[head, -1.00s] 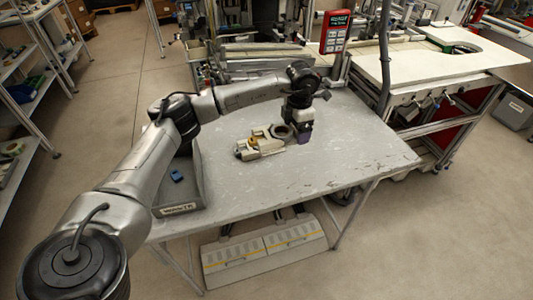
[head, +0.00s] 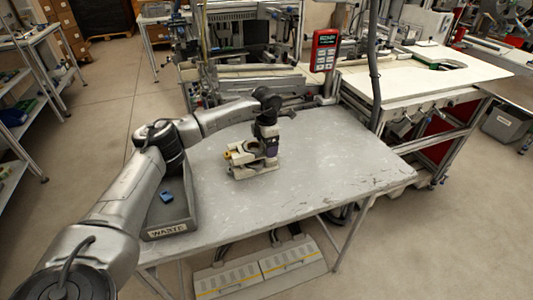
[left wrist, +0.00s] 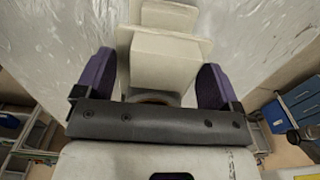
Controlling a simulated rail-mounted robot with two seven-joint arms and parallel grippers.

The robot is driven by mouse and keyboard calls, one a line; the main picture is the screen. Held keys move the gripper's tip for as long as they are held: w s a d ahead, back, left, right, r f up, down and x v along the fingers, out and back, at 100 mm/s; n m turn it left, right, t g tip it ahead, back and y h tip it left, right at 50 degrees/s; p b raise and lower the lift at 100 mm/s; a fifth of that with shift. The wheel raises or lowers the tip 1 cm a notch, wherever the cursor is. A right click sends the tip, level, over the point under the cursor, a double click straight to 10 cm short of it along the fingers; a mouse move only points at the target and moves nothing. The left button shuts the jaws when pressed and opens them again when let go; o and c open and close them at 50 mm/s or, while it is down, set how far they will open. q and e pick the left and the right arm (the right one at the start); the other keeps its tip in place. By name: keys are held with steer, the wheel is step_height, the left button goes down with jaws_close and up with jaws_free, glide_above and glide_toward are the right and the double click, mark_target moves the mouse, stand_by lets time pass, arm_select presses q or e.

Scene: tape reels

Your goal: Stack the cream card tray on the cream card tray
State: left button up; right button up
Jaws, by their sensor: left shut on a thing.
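Cream card tray pieces (head: 243,171) sit clustered on the grey table, with a small yellow part (head: 228,154) at their left end. My left gripper (head: 269,151) points down at the right end of this cluster. The gripper and overlapping parts hide where one tray ends and the other begins. I cannot tell whether the held tray touches the other. My right gripper is out of view.
A grey bin labelled WASTE (head: 168,229) stands at the table's left edge with a small blue item (head: 166,196) inside. The right and front of the table (head: 335,160) are clear. A red handheld device (head: 325,50) stands behind the table.

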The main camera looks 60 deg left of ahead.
arm_select(q)
step_height(320, 180, down, 4)
steer(key=shift+d+r+b, duration=0.1)
steer(key=shift+b, duration=0.65)
steer(key=o, duration=0.8)
steer(key=shift+c, duration=0.2)
step_height(320, 180, up, 11)
steer(key=p, duration=0.4)
steer(key=shift+r, duration=0.45)
